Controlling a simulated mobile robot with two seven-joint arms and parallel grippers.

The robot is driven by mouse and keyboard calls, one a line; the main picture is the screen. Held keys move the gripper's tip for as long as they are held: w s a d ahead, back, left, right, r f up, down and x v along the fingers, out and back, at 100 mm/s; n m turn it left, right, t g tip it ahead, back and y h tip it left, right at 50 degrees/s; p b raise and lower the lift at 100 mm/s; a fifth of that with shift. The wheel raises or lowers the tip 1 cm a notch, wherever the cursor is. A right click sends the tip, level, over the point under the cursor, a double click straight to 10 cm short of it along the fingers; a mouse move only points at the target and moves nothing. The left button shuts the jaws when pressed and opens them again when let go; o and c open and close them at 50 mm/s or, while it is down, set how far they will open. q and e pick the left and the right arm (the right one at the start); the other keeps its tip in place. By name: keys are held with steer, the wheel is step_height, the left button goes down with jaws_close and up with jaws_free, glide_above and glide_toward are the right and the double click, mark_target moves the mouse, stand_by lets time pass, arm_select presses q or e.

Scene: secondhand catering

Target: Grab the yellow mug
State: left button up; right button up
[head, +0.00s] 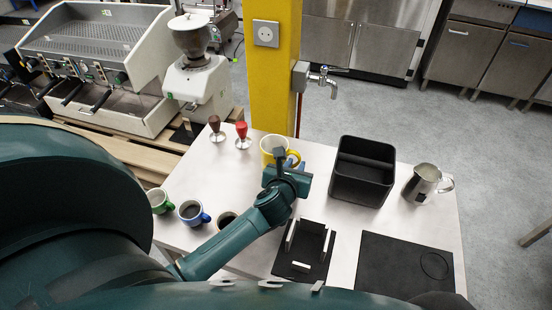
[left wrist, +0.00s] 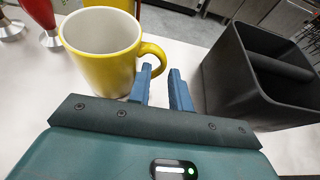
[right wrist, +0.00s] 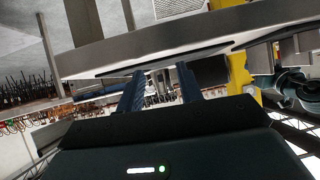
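The yellow mug (head: 268,148) stands upright on the pale table, by the foot of the yellow post. In the left wrist view the mug (left wrist: 100,62) is at the upper left, empty inside, with its handle pointing right. My left gripper (head: 292,160) is at the mug's handle side. Its blue fingers (left wrist: 160,78) are apart, with the handle's outer curve at or just beyond the gap between the tips; I cannot tell whether they touch it. My right gripper (right wrist: 158,82) is open and empty, away from the mug, below a table edge in its view.
A black open box (head: 362,172) stands right of my left gripper, with a steel pitcher (head: 422,184) beyond. A brown tamper (head: 216,130) and a red tamper (head: 242,136) stand left of the mug. Green (head: 160,200) and blue (head: 192,213) cups stand nearer, beside my left arm.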

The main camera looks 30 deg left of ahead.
mark_target(299, 161)
arm_select(q)
steer(key=x, duration=0.4)
steer(key=shift+r, duration=0.15)
steer(key=shift+c, duration=0.4)
steer(key=shift+d, duration=0.1)
jaws_close()
